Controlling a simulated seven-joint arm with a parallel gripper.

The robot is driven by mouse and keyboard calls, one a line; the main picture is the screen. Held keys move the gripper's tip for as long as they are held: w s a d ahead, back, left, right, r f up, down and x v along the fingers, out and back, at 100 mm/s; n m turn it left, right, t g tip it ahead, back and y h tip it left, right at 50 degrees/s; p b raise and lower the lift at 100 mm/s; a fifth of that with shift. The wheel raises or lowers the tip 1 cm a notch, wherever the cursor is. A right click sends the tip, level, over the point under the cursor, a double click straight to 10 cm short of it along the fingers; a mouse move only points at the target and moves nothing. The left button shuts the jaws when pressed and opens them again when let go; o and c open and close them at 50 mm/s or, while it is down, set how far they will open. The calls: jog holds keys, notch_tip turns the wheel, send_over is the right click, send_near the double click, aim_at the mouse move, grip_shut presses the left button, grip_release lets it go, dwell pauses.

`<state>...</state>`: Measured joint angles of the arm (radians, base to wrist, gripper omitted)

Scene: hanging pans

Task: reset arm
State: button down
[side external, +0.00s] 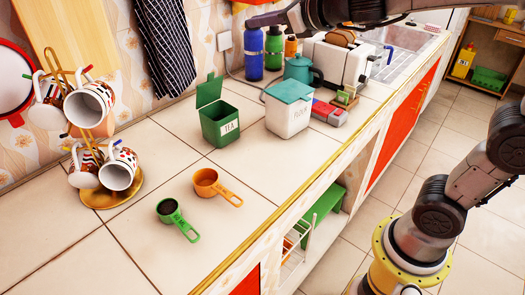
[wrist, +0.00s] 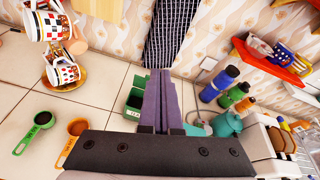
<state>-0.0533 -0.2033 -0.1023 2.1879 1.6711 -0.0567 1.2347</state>
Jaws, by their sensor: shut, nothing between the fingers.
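My gripper (wrist: 160,74) points out over the counter in the wrist view, its two dark fingers together with nothing between them. In the side external view its tip (side external: 252,22) shows at the top edge, in front of the blue bottle and apart from the counter. My arm reaches in from the right, and part of it is cut off by the top of the picture. In the wrist view the fingers hide part of the green TEA box (wrist: 134,102), which stands with its lid up in the side external view (side external: 220,125).
A green measuring scoop (side external: 177,219) and an orange one (side external: 217,187) lie on the tiled counter (side external: 110,240). A mug rack (side external: 112,198), white canister (side external: 288,112), teal kettle (side external: 299,70), toaster (side external: 335,57) and blue bottle (side external: 254,55) stand around.

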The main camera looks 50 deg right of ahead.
jog(key=s+a+f+n+g+y, duration=0.1)
jog(key=s+a+f+n+y, duration=0.15)
jog(key=s+n, duration=0.55)
jog(key=s+a+f+n+g+y, duration=0.1)
jog(key=s+a+n+y, duration=0.15)
jog(key=s+n, duration=0.55)
jog(key=s+d+f+n+g+h, duration=0.2)
jog(key=s+f+n, duration=0.3)
jog(key=n, duration=0.3)
jog(key=s+d+f+n+g+h, duration=0.3)
jog(key=s+d+f+n+g, duration=0.1)
jog(key=f+n, duration=0.4)
jog(key=shift+s+n+g, duration=0.4)
jog(key=shift+s+n, duration=0.2)
jog(key=shift+s, duration=0.15)
